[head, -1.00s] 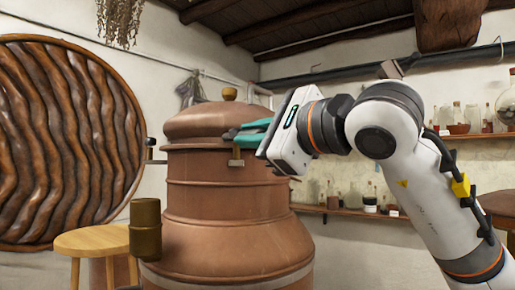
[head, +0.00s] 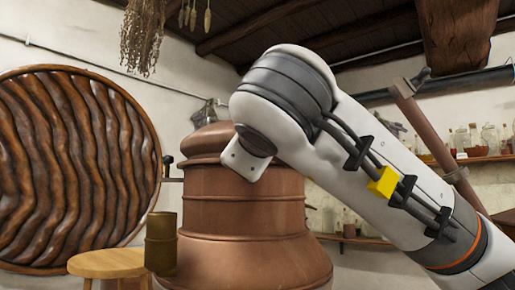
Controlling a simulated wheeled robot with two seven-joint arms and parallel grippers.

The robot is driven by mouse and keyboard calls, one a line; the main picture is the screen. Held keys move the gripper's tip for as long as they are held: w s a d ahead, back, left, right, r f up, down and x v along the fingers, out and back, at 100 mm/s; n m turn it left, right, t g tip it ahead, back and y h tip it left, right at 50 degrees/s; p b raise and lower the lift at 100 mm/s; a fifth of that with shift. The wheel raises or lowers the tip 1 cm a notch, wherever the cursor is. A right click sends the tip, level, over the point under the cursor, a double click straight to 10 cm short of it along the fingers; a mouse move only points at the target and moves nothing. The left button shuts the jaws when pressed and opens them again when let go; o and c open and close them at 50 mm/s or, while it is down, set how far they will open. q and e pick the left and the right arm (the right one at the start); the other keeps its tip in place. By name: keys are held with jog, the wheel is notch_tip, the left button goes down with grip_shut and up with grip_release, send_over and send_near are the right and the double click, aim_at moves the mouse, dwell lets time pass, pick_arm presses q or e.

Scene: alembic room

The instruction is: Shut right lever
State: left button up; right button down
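The copper still (head: 240,215) stands in the middle, with its rounded lid (head: 207,140) on top. A small dark lever or knob (head: 167,162) sticks out at the left of the lid. My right arm comes in from the right and covers the lid's right side. No right lever can be made out on the still; that side is hidden. My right gripper's fingers do not show. My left gripper is not in view.
A dark brass canister (head: 161,243) and a round wooden stool (head: 106,263) stand left of the still. A slanting copper-coloured pipe (head: 432,130) shows behind my arm. Shelves with bottles (head: 474,140) line the back wall. A large carved wooden disc (head: 75,170) stands at left.

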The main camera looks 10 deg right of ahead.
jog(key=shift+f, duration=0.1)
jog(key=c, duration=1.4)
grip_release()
